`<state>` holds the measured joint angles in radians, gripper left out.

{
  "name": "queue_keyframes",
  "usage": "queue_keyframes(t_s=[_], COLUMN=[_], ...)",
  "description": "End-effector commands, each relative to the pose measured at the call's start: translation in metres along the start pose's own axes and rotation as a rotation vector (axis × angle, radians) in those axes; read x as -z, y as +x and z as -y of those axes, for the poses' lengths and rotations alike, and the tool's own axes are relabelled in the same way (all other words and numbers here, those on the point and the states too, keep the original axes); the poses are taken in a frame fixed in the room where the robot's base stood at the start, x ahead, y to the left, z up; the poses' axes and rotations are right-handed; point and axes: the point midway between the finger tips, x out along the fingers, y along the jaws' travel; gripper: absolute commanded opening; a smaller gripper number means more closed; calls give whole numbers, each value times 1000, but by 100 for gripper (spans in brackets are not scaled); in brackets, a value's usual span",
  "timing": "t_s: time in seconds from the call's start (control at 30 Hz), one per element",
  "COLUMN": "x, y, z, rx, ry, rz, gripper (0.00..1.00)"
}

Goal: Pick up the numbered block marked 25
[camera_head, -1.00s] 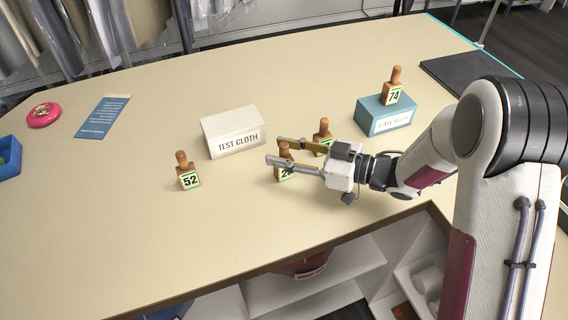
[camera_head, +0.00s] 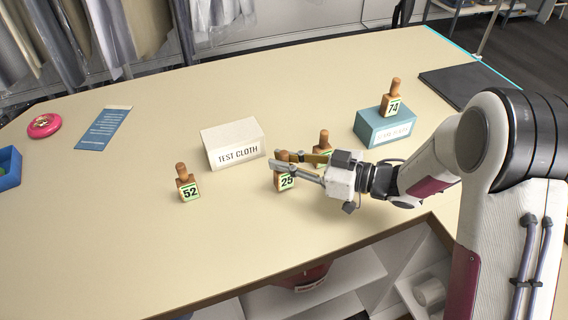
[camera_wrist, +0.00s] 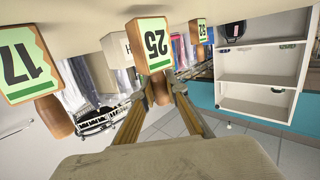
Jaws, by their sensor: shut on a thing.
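The block marked 25 (camera_head: 286,181) is a wooden block with a round handle and a green-edged number plate, on the table in front of the white test cloth box. My gripper (camera_head: 290,164) has its fingers shut on the upper handle of this block. In the wrist view the 25 block (camera_wrist: 152,46) shows with its handle between the fingertips (camera_wrist: 162,92). It looks upright, and I cannot tell whether its base is clear of the table.
The block marked 52 (camera_head: 188,185) stands to the left. Another block (camera_head: 323,145) stands just behind my gripper; the wrist view shows a block marked 17 (camera_wrist: 24,65) close by. The test cloth box (camera_head: 233,145) is behind. The block marked 74 (camera_head: 392,100) sits on a teal box (camera_head: 368,127).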

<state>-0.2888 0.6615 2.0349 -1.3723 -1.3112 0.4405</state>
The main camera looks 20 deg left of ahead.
Motion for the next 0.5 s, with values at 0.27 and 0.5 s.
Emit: queue_keyframes(t_s=[0.27,0.5], x=[31,62], y=[-5,-9], z=[0,0], rx=[0,1], ry=[-4,-4], rz=[-2,-1], gripper=[0,0])
